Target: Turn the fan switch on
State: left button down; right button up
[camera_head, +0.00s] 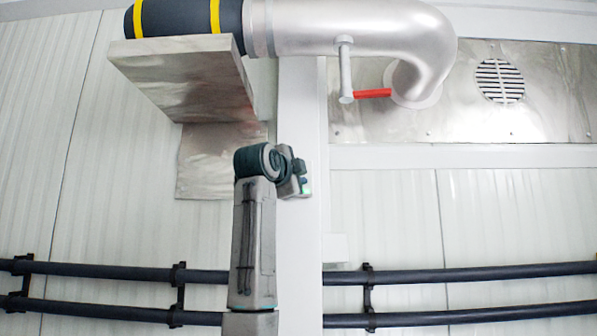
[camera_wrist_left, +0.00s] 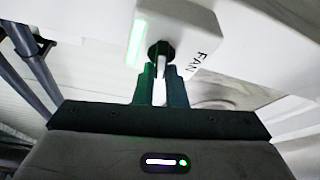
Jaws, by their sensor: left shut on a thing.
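The fan switch box (camera_wrist_left: 186,22) is white, with the word FAN on it and a lit green strip at its left. My left gripper (camera_wrist_left: 160,82) is shut on the lever, with a finger on each side. My right gripper is not in view.
Above are a large silver pipe (camera_head: 345,28) with a red-handled valve (camera_head: 372,93) and a metal bracket (camera_head: 185,80). A round vent (camera_head: 499,81) is at the upper right. Dark horizontal pipes (camera_head: 110,272) run along the wall below.

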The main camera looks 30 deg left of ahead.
pick_arm(q)
jog(key=m+g+p, duration=0.1)
jog(key=m, duration=0.1)
jog(key=shift+w+f+m, duration=0.1)
jog(key=shift+f+m, duration=0.05)
jog(key=shift+m, duration=0.25)
jog(key=shift+f, duration=0.1)
jog(key=c, duration=1.5)
grip_release()
jog(key=shift+d, duration=0.1)
jog(key=s+b, duration=0.1)
jog(key=s, duration=0.2)
jog(key=s+d+b, duration=0.1)
jog(key=s+b, duration=0.1)
jog(key=s, duration=0.2)
jog(key=s+b, duration=0.2)
jog(key=s, duration=0.2)
jog(key=shift+d, duration=0.4)
